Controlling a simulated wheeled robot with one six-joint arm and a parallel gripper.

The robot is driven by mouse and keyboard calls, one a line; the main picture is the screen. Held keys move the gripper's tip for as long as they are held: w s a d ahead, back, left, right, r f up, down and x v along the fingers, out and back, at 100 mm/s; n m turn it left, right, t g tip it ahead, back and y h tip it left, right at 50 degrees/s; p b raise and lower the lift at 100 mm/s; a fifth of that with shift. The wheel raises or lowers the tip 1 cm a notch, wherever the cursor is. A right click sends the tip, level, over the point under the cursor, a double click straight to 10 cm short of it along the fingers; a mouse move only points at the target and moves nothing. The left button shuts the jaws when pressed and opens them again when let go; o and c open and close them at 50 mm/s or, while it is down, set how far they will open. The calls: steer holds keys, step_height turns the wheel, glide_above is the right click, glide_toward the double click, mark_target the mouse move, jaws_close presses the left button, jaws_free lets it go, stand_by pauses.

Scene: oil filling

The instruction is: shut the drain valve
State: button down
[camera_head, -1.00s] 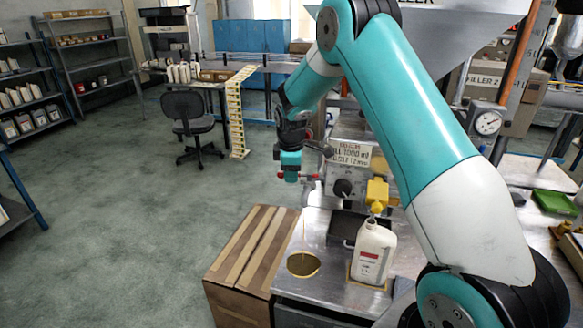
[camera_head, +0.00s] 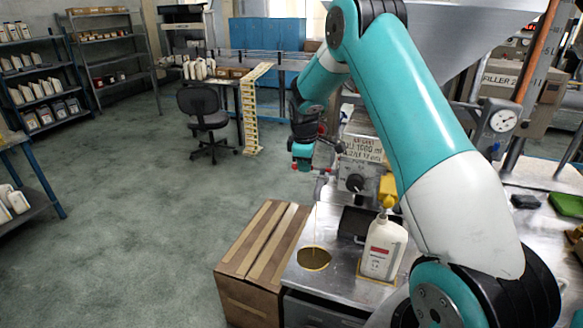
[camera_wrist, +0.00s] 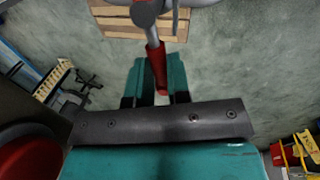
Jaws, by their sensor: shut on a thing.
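The drain valve shows in the wrist view as a red lever sleeve (camera_wrist: 158,68) on a grey stem, leading up to a round grey hub (camera_wrist: 146,14). My gripper (camera_wrist: 158,88) has its two teal fingers on either side of the red sleeve and is shut on it. In the head view my gripper (camera_head: 302,154) is beside the filler's front, left of the sign, and largely hides the valve. A thin yellow oil stream (camera_head: 316,215) falls below it toward a round drain opening (camera_head: 314,259) in the metal bench top.
A white bottle (camera_head: 383,250) stands on the bench right of the opening, below a yellow nozzle part (camera_head: 388,187). A cardboard box (camera_head: 258,258) adjoins the bench on the left. A chair (camera_head: 203,120) stands farther back. The floor at left is open.

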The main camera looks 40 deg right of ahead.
steer(key=c, duration=1.1)
jaws_free()
steer(key=shift+r, duration=0.1)
steer(key=a+r+b, duration=0.1)
steer(key=r, duration=0.4)
steer(key=s+r+b, duration=0.1)
steer(key=r+b, duration=0.1)
steer(key=r, duration=0.4)
steer(key=s+a+r+b, duration=0.1)
steer(key=r, duration=0.5)
steer(key=shift+s+a+b, duration=0.1)
steer(key=shift+a+b, duration=0.2)
steer(key=shift+a, duration=0.05)
